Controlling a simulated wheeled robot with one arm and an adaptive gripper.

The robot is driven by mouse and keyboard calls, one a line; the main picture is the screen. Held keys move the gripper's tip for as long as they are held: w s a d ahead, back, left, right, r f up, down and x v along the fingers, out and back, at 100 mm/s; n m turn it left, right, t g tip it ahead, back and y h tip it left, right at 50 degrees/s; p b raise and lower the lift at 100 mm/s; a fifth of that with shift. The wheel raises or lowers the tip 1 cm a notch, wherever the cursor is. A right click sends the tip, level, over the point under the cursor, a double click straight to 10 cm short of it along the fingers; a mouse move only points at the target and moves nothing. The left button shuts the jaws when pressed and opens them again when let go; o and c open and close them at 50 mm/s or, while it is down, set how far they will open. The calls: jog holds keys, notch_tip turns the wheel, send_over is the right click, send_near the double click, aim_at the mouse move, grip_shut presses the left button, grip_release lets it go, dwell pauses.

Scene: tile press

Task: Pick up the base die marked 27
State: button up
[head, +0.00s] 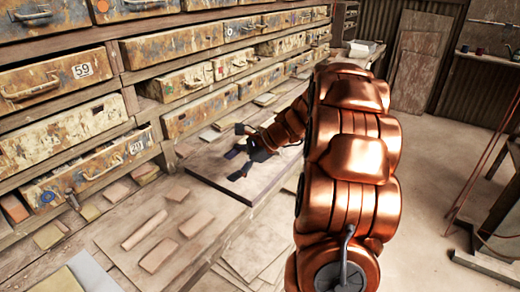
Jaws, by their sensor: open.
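My gripper (245,146) is at the end of my copper-coloured arm, over a flat dark-edged slab (215,169) on the bench. Its jaws are open and look empty, though they are small and dark here. A dark shape that may be a shadow or part of the gripper shows on the slab below it. I cannot make out a die marked 27; no such number is readable in the head view. My arm hides part of the bench and shelves behind it.
Worn drawers fill the rack at left; one is marked 59 (81,71). Loose tiles (158,255) and a short rod (144,230) lie on the bench. Free floor (440,150) is at right.

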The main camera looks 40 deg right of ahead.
aim_at(280, 149)
jog(key=d+f+m+t, duration=0.1)
jog(key=d+m, duration=0.1)
jog(key=d, duration=0.3)
jog(key=w+d+f+m+t+h+b, duration=0.1)
jog(key=d+m, duration=0.1)
jog(key=d, duration=0.3)
jog(key=w+d+f+m+t, duration=0.1)
jog(key=d+m, duration=0.1)
jog(key=d, duration=0.3)
jog(key=shift+d+f+t+b, duration=0.15)
jog(key=shift+f+t+b, duration=0.05)
jog(key=shift+t+b, duration=0.2)
jog(key=s+d+f+m+t+h+b, duration=0.15)
jog(key=d+m, duration=0.35)
jog(key=d, duration=0.7)
jog(key=shift+t+h, duration=0.45)
jog(key=shift+f+p+x, duration=0.2)
jog(key=shift+p+x, duration=0.25)
jog(key=shift+x, duration=1.4)
jog(key=shift+f+p+x, duration=0.2)
jog(key=shift+p+x, duration=0.25)
jog(key=shift+x, duration=1.4)
jog(key=shift+s, duration=0.2)
jog(key=shift+a, duration=0.1)
grip_shut()
jog(key=shift+r, duration=0.1)
